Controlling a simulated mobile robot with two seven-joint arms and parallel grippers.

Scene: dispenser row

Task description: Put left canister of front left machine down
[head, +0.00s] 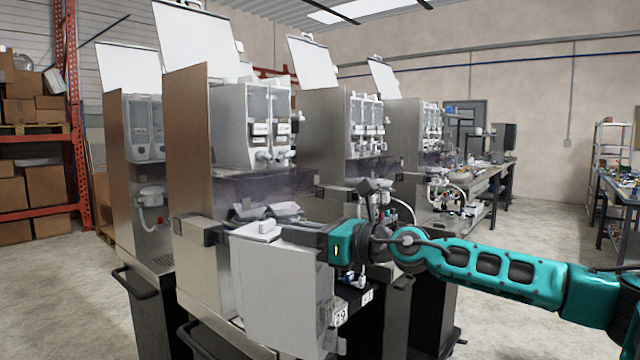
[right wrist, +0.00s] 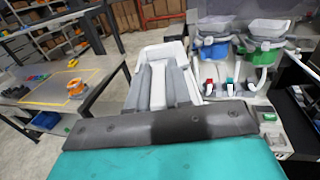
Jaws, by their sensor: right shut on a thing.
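My right gripper (head: 290,235) reaches in from the right in the head view, at the front of the front left machine (head: 190,165). It is shut on a pale grey, box-shaped canister (head: 275,290), near the canister's top. The canister hangs roughly upright in front of the machine's lower part and hides some of it. In the right wrist view, the grey fingers (right wrist: 158,85) lie on either side of a white part of the canister (right wrist: 168,50). Whether the canister's underside touches anything cannot be told. Other canisters (head: 265,125) sit high inside the machine. My left gripper is not in view.
More machines with raised lids (head: 340,130) stand in a row behind and to the right. A red shelf with boxes (head: 40,190) is at the left. A workbench (right wrist: 65,90) stands left in the wrist view.

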